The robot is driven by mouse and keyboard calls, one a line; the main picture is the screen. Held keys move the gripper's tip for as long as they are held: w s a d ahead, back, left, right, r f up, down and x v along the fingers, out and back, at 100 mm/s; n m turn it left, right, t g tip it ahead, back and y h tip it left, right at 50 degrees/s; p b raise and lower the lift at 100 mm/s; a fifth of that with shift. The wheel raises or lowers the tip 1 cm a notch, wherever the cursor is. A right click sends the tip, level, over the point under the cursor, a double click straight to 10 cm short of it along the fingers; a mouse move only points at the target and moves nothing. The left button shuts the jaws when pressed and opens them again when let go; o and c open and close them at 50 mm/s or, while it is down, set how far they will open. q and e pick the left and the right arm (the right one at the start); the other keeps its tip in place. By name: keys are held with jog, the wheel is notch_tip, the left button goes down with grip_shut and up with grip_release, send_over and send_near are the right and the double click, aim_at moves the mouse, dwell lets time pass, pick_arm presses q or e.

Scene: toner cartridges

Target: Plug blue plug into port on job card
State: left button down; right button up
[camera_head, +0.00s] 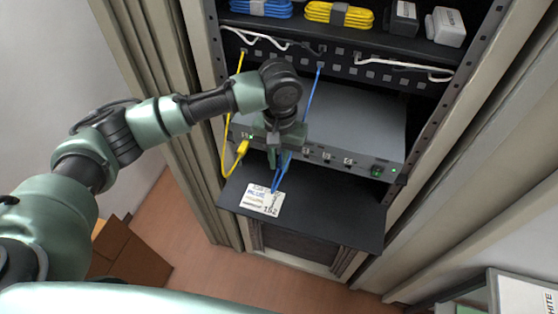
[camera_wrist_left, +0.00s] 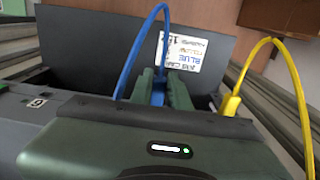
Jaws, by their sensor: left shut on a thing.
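My left gripper (camera_head: 284,160) is in front of the grey switch box (camera_head: 350,120) and is shut on the blue plug (camera_wrist_left: 158,96). In the left wrist view the plug sits between the two green fingers (camera_wrist_left: 160,88). The blue cable (camera_head: 312,95) runs up to the patch panel and also loops below the gripper. Ports (camera_head: 327,157) show on the box's front, right of the gripper; those behind it are hidden. I cannot tell whether the plug is in a port. The job card (camera_head: 262,200) lies on the black shelf, partly covered by blue cable; its text is too small to read surely.
A yellow plug (camera_head: 243,147) is at the box's left end, close to my gripper, with its yellow cable (camera_head: 226,150) hanging beside it. The black shelf (camera_head: 330,213) is clear on its right. Rack posts stand on both sides. Coiled cables (camera_head: 338,14) lie above.

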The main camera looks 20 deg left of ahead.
pick_arm(q)
jog(key=shift+w, duration=0.45)
jog(key=c, duration=1.3)
grip_release()
